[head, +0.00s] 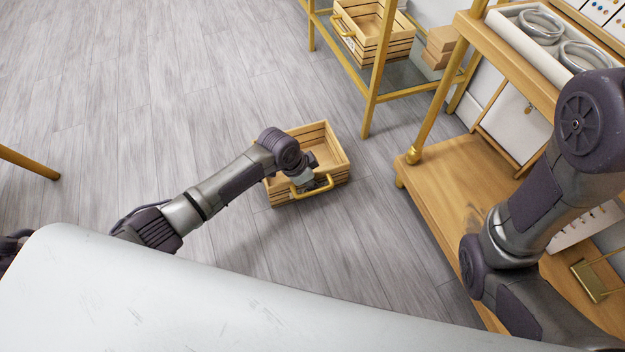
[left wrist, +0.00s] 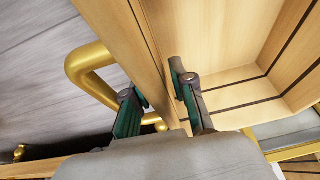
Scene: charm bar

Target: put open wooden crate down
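The open wooden crate (head: 335,150) is a light slatted box with a gold handle (head: 312,187) on its near side. The part of its inside that shows is empty. My left gripper (head: 303,178) is at the near wall, by the handle. In the left wrist view, the fingers of my left gripper (left wrist: 162,98) straddle the crate's wall (left wrist: 225,40), one inside and one outside, closed on it. The crate appears over grey floor; whether its base touches the floor is hard to tell. My right arm shows at the right, but its gripper is out of view.
A gold-framed shelf (head: 378,85) holding another crate (head: 385,38) stands behind. A wooden display stand (head: 445,165) with a white tray (head: 515,35) stands to the right. A gold leg (head: 28,163) shows at far left. The grey floor (head: 150,100) left of the crate is clear.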

